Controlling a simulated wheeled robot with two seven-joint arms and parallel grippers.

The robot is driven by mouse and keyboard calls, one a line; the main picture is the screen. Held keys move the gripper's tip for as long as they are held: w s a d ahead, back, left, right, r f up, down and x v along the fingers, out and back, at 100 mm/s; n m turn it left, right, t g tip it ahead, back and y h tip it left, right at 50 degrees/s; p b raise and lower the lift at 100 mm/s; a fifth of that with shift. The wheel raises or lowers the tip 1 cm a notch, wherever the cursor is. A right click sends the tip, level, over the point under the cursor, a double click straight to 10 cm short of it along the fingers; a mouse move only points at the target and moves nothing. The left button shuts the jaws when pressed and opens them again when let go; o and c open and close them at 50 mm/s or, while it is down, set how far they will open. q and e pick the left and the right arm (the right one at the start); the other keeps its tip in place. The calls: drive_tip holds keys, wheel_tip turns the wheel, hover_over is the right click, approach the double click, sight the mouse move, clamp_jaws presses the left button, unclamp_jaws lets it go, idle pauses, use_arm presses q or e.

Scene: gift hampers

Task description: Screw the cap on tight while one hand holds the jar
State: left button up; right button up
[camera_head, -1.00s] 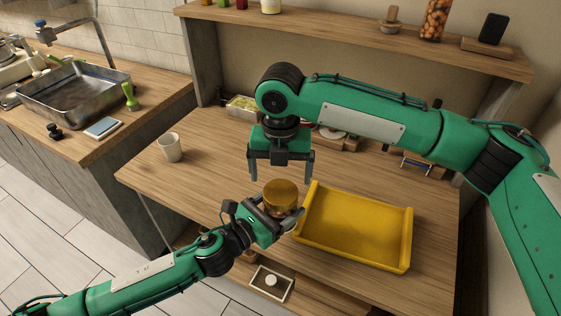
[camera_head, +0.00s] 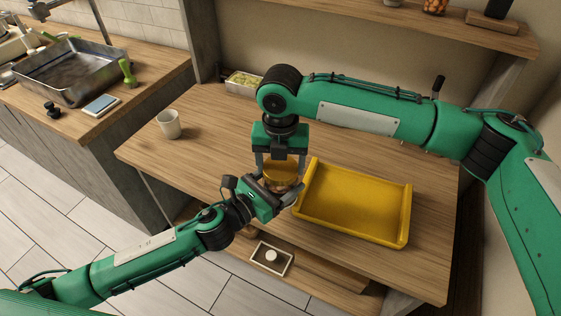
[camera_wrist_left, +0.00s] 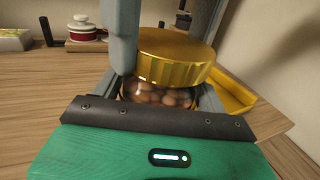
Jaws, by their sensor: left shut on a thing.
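The jar (camera_wrist_left: 160,95) is clear glass with round brown contents, and a wide ribbed gold cap (camera_head: 280,172) sits on top of it. My left gripper (camera_head: 284,194) is shut on the jar and holds it near the yellow tray's left side. In the left wrist view the cap (camera_wrist_left: 172,58) looks tilted relative to the frame. My right gripper (camera_head: 280,166) points down from above with one finger on each side of the cap. I cannot tell whether both fingers press on it. The jar's lower part is hidden by my left gripper.
A yellow tray (camera_head: 345,238) lies right of the jar. A white cup (camera_head: 168,125) stands on the table's left. A small framed item (camera_head: 271,258) lies on a lower shelf below the front edge.

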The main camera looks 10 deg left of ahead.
drive_tip(key=m, duration=0.7)
drive_tip(key=shift+m, duration=0.4)
drive_tip(key=m, duration=2)
drive_tip(key=o, duration=1.2)
drive_tip(key=shift+c, duration=0.2)
wheel_tip(320, 180, up, 12)
